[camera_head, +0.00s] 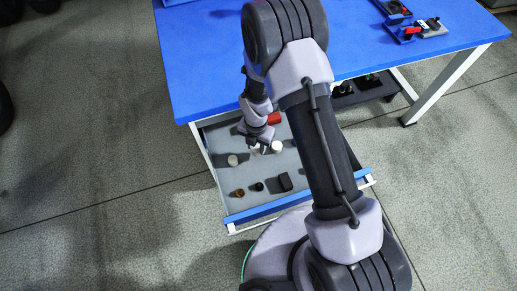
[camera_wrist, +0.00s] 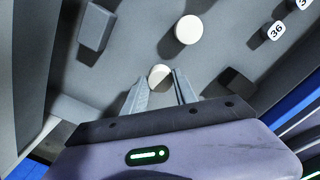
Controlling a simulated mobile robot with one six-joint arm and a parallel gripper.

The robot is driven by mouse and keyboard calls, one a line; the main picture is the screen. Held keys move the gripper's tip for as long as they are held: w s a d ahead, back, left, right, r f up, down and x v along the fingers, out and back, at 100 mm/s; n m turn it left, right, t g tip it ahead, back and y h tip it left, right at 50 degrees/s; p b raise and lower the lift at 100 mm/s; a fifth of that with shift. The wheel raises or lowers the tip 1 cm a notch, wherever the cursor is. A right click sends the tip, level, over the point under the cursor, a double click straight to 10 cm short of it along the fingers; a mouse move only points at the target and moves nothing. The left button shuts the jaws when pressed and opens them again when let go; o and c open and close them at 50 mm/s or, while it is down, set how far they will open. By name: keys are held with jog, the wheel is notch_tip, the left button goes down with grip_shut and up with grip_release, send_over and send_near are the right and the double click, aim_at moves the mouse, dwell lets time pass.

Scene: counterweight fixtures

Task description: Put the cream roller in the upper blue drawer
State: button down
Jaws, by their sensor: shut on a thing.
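My gripper (camera_head: 256,150) reaches down into an open drawer with a blue front (camera_head: 270,206) and grey floor, below the blue tabletop. In the wrist view my gripper (camera_wrist: 159,78) is shut on a cream roller (camera_wrist: 160,74), seen end-on between its fingertips. I cannot tell whether the roller touches the drawer floor. A second cream round piece (camera_wrist: 187,30) stands apart, just beyond the fingers. Whether this drawer is the upper one cannot be told.
The drawer also holds a dark block (camera_head: 286,182), a brown piece (camera_head: 239,193), a small black piece (camera_head: 259,186) and a red piece (camera_head: 274,118). The blue tabletop (camera_head: 200,70) overhangs behind.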

notch_tip(320, 180, down, 3)
jog(key=shift+b, duration=0.55)
jog(key=shift+r, duration=0.2)
jog(key=shift+f, duration=0.1)
jog(key=c, duration=1)
grip_release()
